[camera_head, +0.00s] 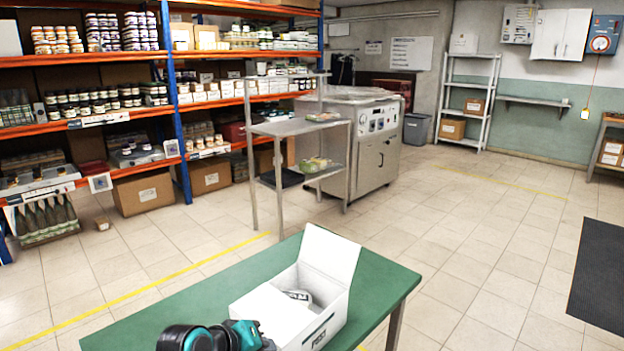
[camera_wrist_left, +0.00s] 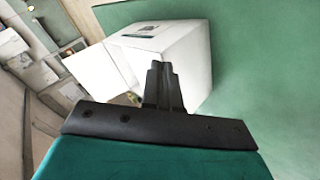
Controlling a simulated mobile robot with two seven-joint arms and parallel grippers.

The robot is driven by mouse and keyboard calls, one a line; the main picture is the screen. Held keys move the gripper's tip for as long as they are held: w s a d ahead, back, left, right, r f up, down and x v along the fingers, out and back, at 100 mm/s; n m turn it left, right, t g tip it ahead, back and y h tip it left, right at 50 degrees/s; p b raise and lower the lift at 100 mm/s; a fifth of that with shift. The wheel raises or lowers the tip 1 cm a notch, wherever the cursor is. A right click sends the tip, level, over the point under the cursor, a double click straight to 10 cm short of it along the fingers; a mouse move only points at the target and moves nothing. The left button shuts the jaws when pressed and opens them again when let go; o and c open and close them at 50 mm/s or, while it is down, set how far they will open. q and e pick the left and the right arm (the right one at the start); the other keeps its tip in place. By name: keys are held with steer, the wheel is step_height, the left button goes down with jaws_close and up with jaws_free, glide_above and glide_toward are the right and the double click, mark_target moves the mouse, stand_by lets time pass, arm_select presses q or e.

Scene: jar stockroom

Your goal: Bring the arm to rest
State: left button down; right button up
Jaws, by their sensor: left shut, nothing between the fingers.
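My left gripper (camera_head: 266,342) is at the bottom of the head view, at the near left side of an open white box (camera_head: 318,328). In the left wrist view its dark fingers (camera_wrist_left: 163,84) are shut together with nothing between them. They stand in front of the white box (camera_wrist_left: 185,50); I cannot tell whether they touch it. The box is on a green table (camera_head: 376,262), its flap upright at the back. A round thing with a dark label (camera_head: 298,295) lies inside, partly hidden by the box walls. My right gripper is not in view.
The green table top is clear to the left of the box and has a narrow free strip to its right. A steel stand (camera_head: 290,128) and shelves full of jars (camera_head: 100,100) are beyond. The tiled floor (camera_head: 470,240) is open on the right.

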arm_select(q)
steer(key=s+a+f+m+g+y, duration=0.1)
steer(key=s+a+m+g+y, duration=0.35)
steer(key=s, duration=1.05)
steer(key=s+a+f+m+t+y, duration=0.15)
steer(key=s+a, duration=0.55)
steer(key=s, duration=0.7)
steer(key=w+d+f+m+t+h, duration=0.1)
steer(key=w+d+f+t+h, duration=0.1)
steer(key=w+f+t, duration=0.4)
steer(key=shift+w+d+f, duration=0.55)
steer(key=shift+f, duration=0.7)
